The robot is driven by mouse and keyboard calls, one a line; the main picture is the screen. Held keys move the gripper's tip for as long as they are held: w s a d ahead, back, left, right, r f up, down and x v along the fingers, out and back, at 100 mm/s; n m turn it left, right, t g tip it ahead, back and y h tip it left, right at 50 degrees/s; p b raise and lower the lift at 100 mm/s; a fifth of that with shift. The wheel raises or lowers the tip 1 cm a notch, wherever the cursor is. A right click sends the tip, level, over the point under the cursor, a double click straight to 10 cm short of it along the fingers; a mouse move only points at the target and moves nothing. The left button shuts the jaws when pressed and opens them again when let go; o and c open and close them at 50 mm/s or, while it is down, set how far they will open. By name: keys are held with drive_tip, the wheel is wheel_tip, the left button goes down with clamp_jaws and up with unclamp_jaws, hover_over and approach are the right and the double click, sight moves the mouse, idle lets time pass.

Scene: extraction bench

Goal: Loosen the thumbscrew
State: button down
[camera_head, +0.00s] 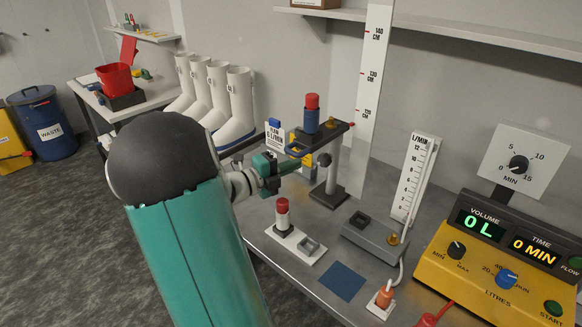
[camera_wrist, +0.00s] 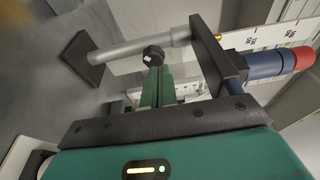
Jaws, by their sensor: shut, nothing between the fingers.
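The thumbscrew is a dark faceted knob (camera_head: 325,159) on the side of a grey post (camera_head: 332,180) that stands on a dark base. In the wrist view the knob (camera_wrist: 153,55) lies just beyond my fingertips. My gripper (camera_head: 297,166) reaches toward the post from the left. Its green fingers (camera_wrist: 156,72) are shut with nothing between them. I cannot tell whether the tips touch the knob. The post carries a dark platform (camera_head: 335,130) with a blue, red-capped cylinder (camera_head: 312,115) upright on it.
A tall height scale (camera_head: 374,75) stands behind the post. A white block with a red-capped vial (camera_head: 283,215), a grey block (camera_head: 375,240) with a flow tube (camera_head: 415,180) and a yellow pump (camera_head: 490,290) stand on the bench. A blue square (camera_head: 342,282) lies near the front edge.

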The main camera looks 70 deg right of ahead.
sight(326, 159)
drive_tip(key=s+d, duration=0.2)
drive_tip(key=d, duration=0.4)
drive_tip(key=shift+s, duration=0.25)
drive_tip(key=shift+d, duration=0.1)
drive_tip(key=shift+s+f, duration=0.15)
drive_tip(key=shift+s, duration=0.05)
idle(0.6)
